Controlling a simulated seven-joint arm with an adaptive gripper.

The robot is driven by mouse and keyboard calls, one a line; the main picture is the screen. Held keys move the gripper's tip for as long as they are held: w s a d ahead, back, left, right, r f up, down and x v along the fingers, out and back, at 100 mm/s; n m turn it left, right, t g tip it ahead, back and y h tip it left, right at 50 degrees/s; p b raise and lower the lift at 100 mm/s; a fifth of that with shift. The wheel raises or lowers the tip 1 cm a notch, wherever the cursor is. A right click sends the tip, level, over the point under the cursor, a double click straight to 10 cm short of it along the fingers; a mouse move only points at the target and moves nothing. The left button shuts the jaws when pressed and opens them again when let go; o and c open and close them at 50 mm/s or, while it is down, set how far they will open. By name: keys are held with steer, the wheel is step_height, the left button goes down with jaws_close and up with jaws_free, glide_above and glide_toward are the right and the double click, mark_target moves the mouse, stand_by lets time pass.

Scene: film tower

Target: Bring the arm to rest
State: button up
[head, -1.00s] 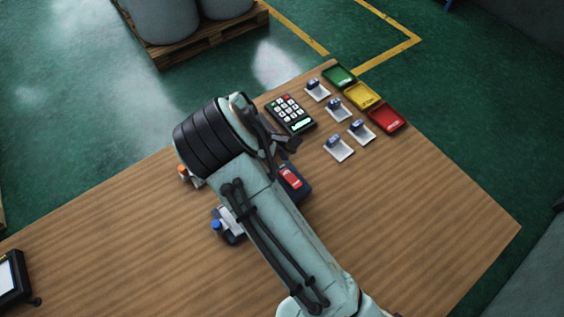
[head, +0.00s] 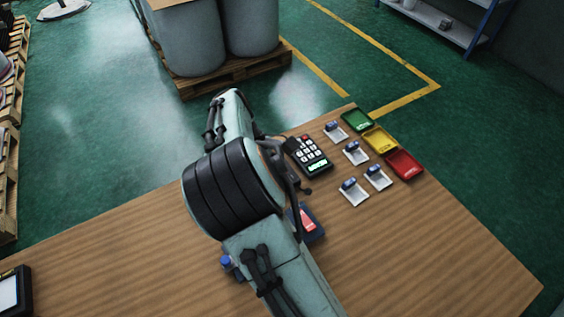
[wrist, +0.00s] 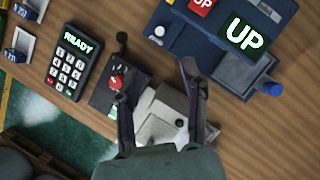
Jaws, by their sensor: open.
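My arm (head: 235,190) rises over the wooden table (head: 130,255) in the head view, its upper links across the middle of the picture. My gripper (wrist: 155,80) is open in the wrist view, its two dark fingers apart with nothing held. It hangs above the table over a grey-white device (wrist: 165,118) and a dark box with a red knob (wrist: 115,83); I cannot tell its height. In the head view my arm mostly hides the gripper.
A keypad reading READY (wrist: 70,62) and a blue device with a green UP display (wrist: 243,37) flank the gripper. Green (head: 357,121), yellow (head: 380,140) and red (head: 404,164) trays stand at the right, beside several small white holders (head: 355,195). The table's front right is clear.

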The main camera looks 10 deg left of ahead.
steer(key=d+r+m+y, duration=0.4)
steer(key=d+r+m, duration=0.2)
steer(key=d+r, duration=0.9)
steer(key=s+d+r+m+t+y, duration=0.2)
steer(key=s+d+m, duration=0.3)
steer(key=s, duration=0.7)
steer(key=s+f+m+g, duration=0.2)
steer(key=s+f+m, duration=0.4)
steer(key=s, duration=0.4)
steer(key=shift+s+a+f+h, duration=0.2)
steer(key=shift+a+f+h, duration=0.1)
steer(key=shift+a, duration=0.05)
